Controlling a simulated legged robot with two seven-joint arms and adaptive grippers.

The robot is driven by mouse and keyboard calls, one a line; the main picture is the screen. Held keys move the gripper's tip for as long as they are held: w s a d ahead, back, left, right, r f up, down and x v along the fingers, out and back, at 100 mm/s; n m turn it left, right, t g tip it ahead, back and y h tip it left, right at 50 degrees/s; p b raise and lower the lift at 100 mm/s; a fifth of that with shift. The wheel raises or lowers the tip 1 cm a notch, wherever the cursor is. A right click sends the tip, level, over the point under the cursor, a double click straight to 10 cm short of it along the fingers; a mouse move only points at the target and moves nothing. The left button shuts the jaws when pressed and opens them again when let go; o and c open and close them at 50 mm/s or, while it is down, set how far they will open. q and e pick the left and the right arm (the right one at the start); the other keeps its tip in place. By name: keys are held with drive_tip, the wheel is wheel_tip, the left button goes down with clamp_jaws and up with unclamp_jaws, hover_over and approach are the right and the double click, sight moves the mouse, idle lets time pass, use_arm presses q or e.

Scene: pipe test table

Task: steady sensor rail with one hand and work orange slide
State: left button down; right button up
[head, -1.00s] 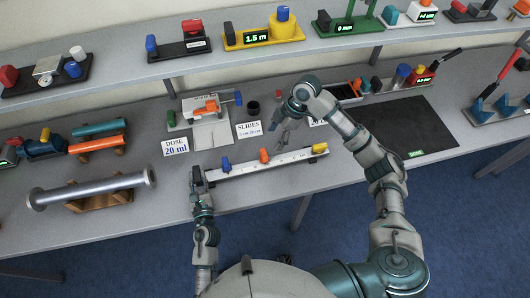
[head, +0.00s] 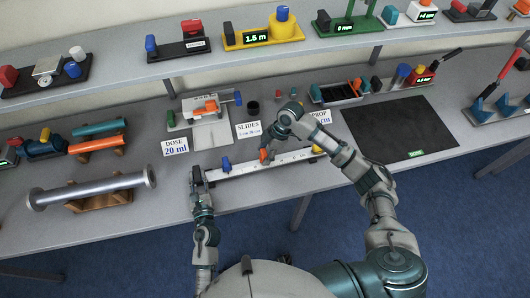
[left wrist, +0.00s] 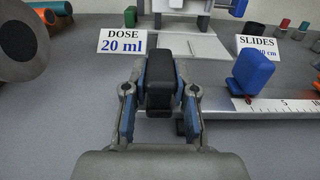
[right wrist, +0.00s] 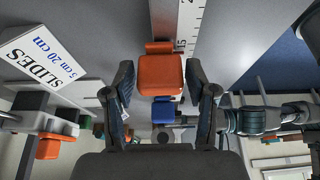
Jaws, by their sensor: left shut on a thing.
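The white sensor rail (head: 245,167) lies along the front of the table, with a printed scale. It carries a blue slide (head: 226,163), an orange slide (head: 263,156) and a yellow slide (head: 317,150). My left gripper (left wrist: 160,92) is shut on the black end block (left wrist: 160,65) at the rail's left end. My right gripper (right wrist: 160,78) is open over the rail. In the right wrist view, the orange slide (right wrist: 161,72) stands between its fingers, with a gap on each side. The right hand partly hides the rail in the head view.
A "SLIDES" card (head: 248,130) and a "DOSE 20 ml" card (head: 175,147) stand behind the rail. A metal pipe (head: 92,190) lies on wooden supports at left. A black mat (head: 400,128) lies at right. A dark cup (head: 253,107) stands behind the "SLIDES" card.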

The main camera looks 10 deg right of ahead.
clamp_jaws()
drive_tip(key=d, duration=0.6)
drive_tip(key=shift+w+d, duration=0.1)
drive_tip(key=o, duration=0.5)
unclamp_jaws()
drive_tip(key=shift+o, duration=0.2)
drive_tip(key=v, duration=1.1)
drive_tip(key=shift+d+r, duration=0.15)
drive_tip(key=shift+r, duration=0.25)
